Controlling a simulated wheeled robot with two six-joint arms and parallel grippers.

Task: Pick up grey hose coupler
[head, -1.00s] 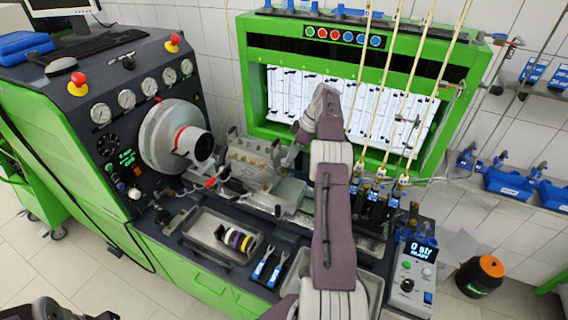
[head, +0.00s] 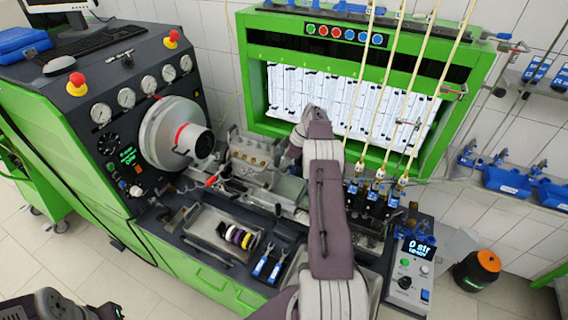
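I cannot make out a grey hose coupler for certain; it may be small or hidden behind my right arm. My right gripper (head: 287,164) is over the bench, just right of the metal pump block (head: 252,158). Its wrist hides much of it, and I cannot tell whether its fingers are open or hold anything. Part of my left arm shows at the bottom left corner, with its dark end (head: 104,309) cut by the frame edge, away from the bench parts.
Pale hoses (head: 410,100) with blue-marked ends (head: 376,193) hang right of my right arm. A control box (head: 412,270) stands at the right.

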